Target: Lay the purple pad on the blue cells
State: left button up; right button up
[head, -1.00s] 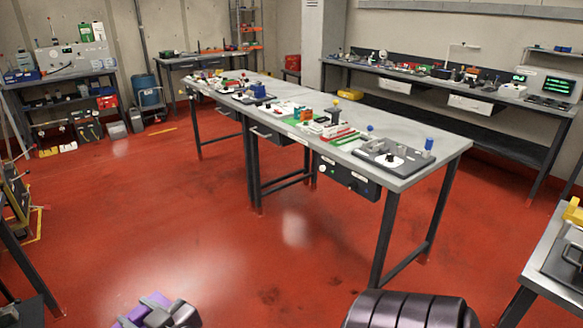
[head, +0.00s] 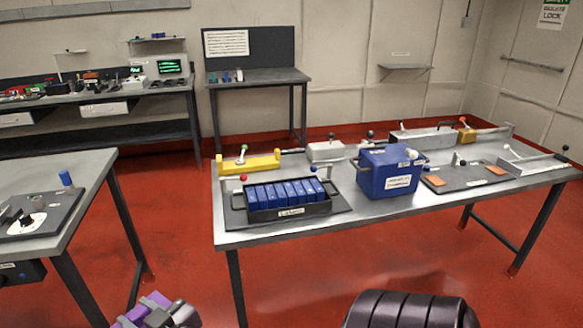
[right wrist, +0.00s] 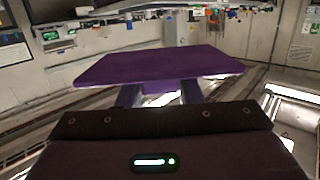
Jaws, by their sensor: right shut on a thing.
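The blue cells (head: 285,194) stand in a row in a black tray (head: 291,213) on the near left part of a grey table. My right gripper (head: 162,314) is at the bottom left of the head view, well short of that table. It is shut on the purple pad (head: 157,299), which is partly hidden by the gripper there. In the right wrist view the pad (right wrist: 160,66) spans flat across the fingers (right wrist: 160,92). My left gripper is not in view.
On the table (head: 240,237), a blue box (head: 388,173) stands right of the tray. A yellow block (head: 248,163) lies behind it. Short posts with red and blue knobs rise at the tray's ends. Another table (head: 95,180) stands at left. Red floor lies open between them.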

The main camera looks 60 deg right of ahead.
aim_at(285, 188)
jog(key=i+l+z, duration=0.1)
jog(key=z, duration=0.35)
jog(key=i+z, duration=0.2)
jog(key=z, duration=0.25)
jog(key=i+z, duration=0.15)
jog(key=z, duration=0.3)
jog(key=i+j+z, duration=0.1)
jog(key=z, duration=0.35)
jog(key=i+j+z, duration=0.2)
jog(key=i+j, duration=0.2)
jog(key=i+j+z, duration=0.15)
jog(key=i+j, duration=0.25)
jog(key=j, duration=0.15)
